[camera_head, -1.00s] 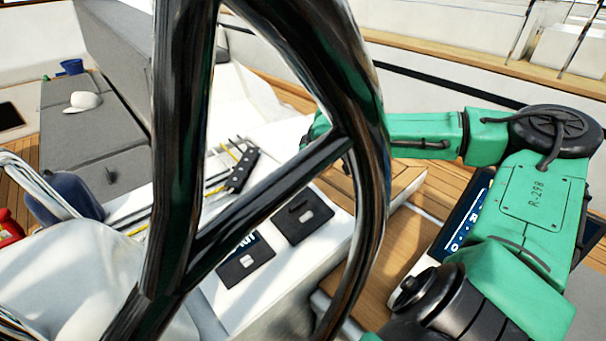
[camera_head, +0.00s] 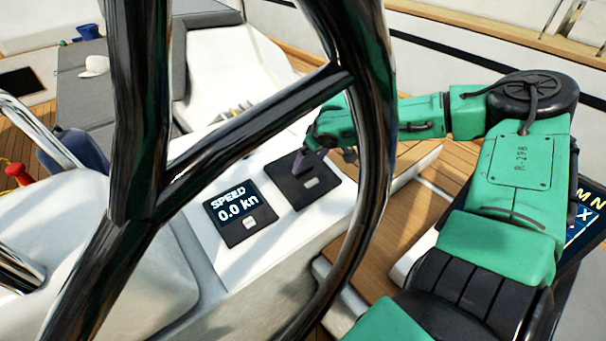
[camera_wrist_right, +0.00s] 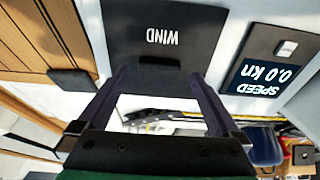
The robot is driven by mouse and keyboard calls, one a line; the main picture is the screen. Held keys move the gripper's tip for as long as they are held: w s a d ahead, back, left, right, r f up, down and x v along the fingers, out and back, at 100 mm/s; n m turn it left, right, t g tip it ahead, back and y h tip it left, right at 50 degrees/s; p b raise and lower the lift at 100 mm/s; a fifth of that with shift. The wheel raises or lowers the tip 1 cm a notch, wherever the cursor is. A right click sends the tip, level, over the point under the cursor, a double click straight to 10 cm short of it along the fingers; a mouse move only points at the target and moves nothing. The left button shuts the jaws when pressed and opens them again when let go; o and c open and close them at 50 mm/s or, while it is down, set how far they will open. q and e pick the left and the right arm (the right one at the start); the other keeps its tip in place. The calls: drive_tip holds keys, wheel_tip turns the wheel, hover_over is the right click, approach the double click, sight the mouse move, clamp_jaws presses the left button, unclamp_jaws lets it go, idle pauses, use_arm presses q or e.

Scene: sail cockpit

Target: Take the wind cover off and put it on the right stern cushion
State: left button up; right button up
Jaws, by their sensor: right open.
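The wind cover (camera_head: 297,195) is a black square plate on the white console, seen through the steering wheel. In the right wrist view the cover (camera_wrist_right: 165,30) reads WIND upside down and has a dark raised grip near its lower edge. My right gripper (camera_head: 305,164) is over the cover's far side, partly hidden by the wheel rim. In the wrist view the right gripper (camera_wrist_right: 157,74) is open and empty, its two fingers apart either side of the grip. Grey cushions (camera_head: 85,122) lie far left; I cannot tell which is the right stern one. My left gripper is not in view.
The black steering wheel (camera_head: 250,140) stands close in front of the head camera. A speed display (camera_head: 238,215) reading 0.0 kn sits beside the cover. A white cap (camera_head: 94,66) lies on the grey cushions. Wooden deck (camera_head: 410,220) is right of the console.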

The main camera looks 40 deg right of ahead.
sight(306, 170)
drive_tip(key=x, duration=0.4)
drive_tip(key=shift+s+f+b, duration=0.1)
drive_tip(key=shift+s+b, duration=0.1)
drive_tip(key=shift+b, duration=0.15)
drive_tip(key=shift+w+f, duration=0.15)
drive_tip(key=c, duration=1.2)
